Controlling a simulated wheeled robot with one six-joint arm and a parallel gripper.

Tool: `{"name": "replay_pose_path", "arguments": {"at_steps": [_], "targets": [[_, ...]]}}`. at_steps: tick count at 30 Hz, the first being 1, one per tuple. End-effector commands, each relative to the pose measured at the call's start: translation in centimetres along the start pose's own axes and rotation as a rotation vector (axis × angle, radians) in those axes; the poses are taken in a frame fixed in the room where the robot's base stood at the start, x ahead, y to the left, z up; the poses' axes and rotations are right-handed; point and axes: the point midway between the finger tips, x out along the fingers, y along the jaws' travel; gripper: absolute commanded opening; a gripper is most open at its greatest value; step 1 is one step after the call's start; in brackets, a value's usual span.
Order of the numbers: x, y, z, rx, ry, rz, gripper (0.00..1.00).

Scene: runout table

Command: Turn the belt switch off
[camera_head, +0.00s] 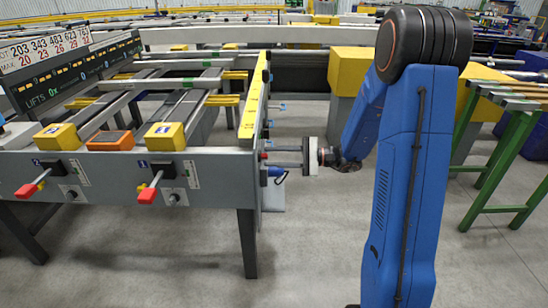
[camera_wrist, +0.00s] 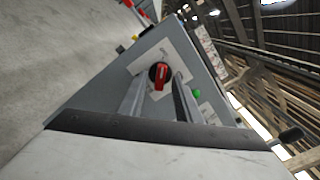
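The belt switch (camera_wrist: 160,74) shows in the wrist view as a red rotary handle on a black round base. It sits on a white plate (camera_wrist: 150,58) on a grey panel. My gripper (camera_wrist: 161,88) is open, with one finger on each side of the switch in this view. I cannot tell whether the fingers touch it. In the head view my gripper (camera_head: 275,157) points left at the right end face of the grey table (camera_head: 215,172), its fingertips close to that face.
A green button (camera_wrist: 197,94) is right of the switch in the wrist view. The table's front has two red-handled levers (camera_head: 147,194) (camera_head: 28,189). A yellow block (camera_head: 350,72) stands behind my arm, and a green-legged stand (camera_head: 500,160) is at right. Floor between is clear.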

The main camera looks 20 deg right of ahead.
Motion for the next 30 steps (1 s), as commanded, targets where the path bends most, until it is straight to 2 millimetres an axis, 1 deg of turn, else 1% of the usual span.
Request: {"name": "replay_pose_path", "arguments": {"at_steps": [7,11,14,17,30], "targets": [[0.0,0.0,0.0,0.000,0.000,0.000,0.30],[-0.6,-0.1,0.0,0.000,0.001,-0.001,0.30],[-1.7,-0.1,0.0,0.000,0.001,-0.002,0.30],[-3.2,-0.1,0.0,0.000,0.002,-0.003,0.30],[-10.7,-0.1,-0.1,0.000,0.002,-0.003,0.30]]}}
